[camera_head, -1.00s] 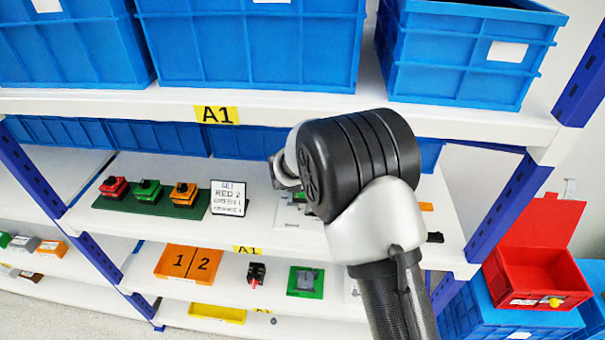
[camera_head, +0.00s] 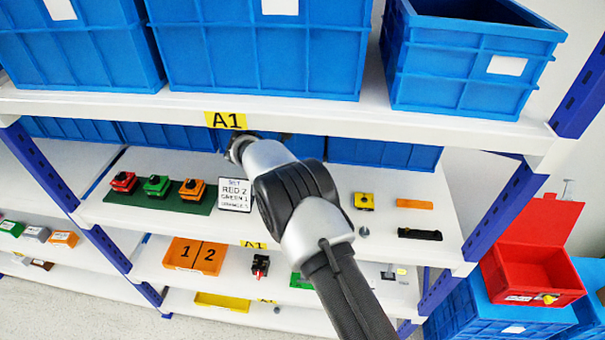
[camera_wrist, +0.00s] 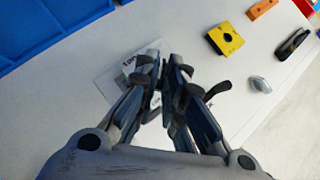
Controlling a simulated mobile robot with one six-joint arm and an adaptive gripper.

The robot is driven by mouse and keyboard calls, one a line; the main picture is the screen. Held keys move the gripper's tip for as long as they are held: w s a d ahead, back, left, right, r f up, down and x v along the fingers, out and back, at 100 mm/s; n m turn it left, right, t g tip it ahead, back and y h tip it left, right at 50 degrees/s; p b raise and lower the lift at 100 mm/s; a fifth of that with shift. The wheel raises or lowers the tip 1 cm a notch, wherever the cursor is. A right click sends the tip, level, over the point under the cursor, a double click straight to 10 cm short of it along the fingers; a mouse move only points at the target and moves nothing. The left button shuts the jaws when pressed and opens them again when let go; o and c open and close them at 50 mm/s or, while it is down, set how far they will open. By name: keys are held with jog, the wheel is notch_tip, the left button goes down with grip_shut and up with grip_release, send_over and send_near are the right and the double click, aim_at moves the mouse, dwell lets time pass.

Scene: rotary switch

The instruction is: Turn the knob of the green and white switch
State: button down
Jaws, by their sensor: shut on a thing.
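In the wrist view, my gripper (camera_wrist: 163,75) is over a pale plate with a green patch, which looks like the green and white switch (camera_wrist: 128,68). My fingers are drawn together over it and shut on what seems to be its knob. The knob is hidden between the fingers, so its angle cannot be told. In the head view, my arm covers the switch and my fingers.
Right of my gripper on the shelf are a yellow block (camera_wrist: 225,39), a grey piece (camera_wrist: 260,84) and a black bar (camera_head: 419,234). Red, green and orange switches stand on a dark green board (camera_head: 120,198) at left, beside a sign (camera_head: 235,196). An upper shelf (camera_head: 330,118) with blue bins overhangs.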

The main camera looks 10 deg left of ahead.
jog(key=shift+d+f+m+g+h+b, duration=0.1)
jog(key=shift+f+m+g+h+b, duration=0.2)
jog(key=shift+m+g, duration=0.25)
jog(key=c, duration=1.7)
grip_release()
jog(key=shift+d, duration=0.1)
jog(key=shift+w+r, duration=0.1)
jog(key=shift+a+r, duration=0.35)
jog(key=shift+a, duration=0.05)
jog(key=s+a+r, duration=0.1)
jog(key=s+a, duration=0.2)
jog(key=a, duration=0.1)
jog(key=s+a+r, duration=0.1)
jog(key=s+a, duration=0.2)
jog(key=a, duration=0.1)
jog(key=s+a+r, duration=0.1)
jog(key=s+a, duration=0.2)
jog(key=a, duration=0.1)
jog(key=shift+a, duration=0.1)
jog(key=shift+w, duration=0.1)
